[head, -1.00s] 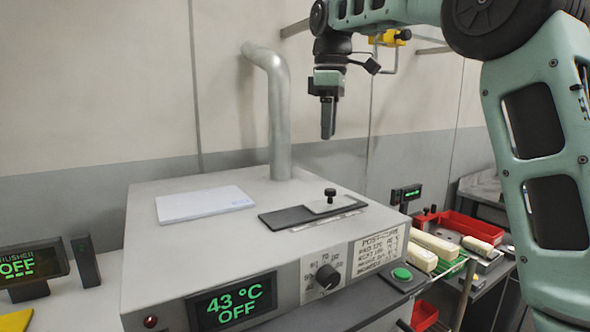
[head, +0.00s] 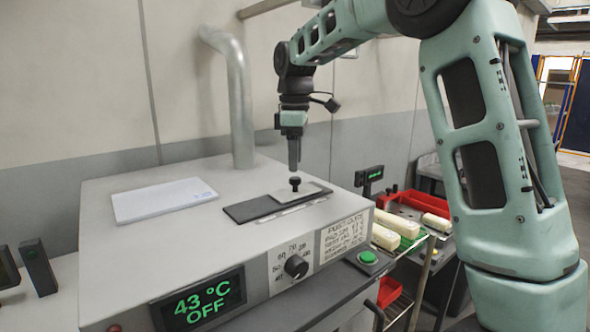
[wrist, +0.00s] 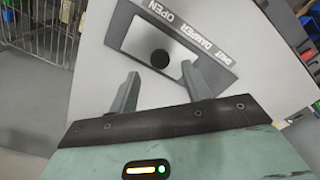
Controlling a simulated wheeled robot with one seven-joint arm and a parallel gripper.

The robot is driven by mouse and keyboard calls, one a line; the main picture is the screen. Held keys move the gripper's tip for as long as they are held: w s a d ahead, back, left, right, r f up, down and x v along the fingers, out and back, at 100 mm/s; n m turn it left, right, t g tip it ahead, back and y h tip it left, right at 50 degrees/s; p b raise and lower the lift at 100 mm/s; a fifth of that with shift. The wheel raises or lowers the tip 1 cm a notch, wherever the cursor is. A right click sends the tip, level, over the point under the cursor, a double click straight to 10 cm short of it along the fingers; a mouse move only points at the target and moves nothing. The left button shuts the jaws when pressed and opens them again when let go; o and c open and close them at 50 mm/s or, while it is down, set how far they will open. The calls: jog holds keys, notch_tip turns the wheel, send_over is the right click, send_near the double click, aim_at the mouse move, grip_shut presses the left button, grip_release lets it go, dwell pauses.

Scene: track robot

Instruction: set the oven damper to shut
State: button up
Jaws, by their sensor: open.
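The oven damper is a dark plate (head: 245,212) on top of the oven with a pale sliding piece (head: 314,190) and a black knob (head: 295,183). In the head view the slide lies toward the plate's right end. In the wrist view the knob (wrist: 160,58) appears nearer the OPEN end of the lettering than the SHUT end. My gripper (head: 294,167) points down just above the knob. The wrist view shows its fingers (wrist: 160,70) apart, with the knob beyond and between the tips; it does not look gripped.
A white flat panel (head: 163,199) lies on the oven top (head: 120,255) at left. A metal flue pipe (head: 240,100) rises behind. The front has a dial (head: 296,266) and a display (head: 197,299) reading 43 °C OFF. A green button (head: 367,257) and red trays (head: 410,200) are at right.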

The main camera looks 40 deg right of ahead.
aim_at(295, 178)
jog(key=shift+f+p, duration=0.3)
jog(key=shift+f, duration=1.8)
grip_shut()
jog(key=a, duration=1)
jog(key=shift+s+a, duration=0.15)
jog(key=shift+a, duration=0.05)
grip_release()
jog(key=shift+a, duration=0.15)
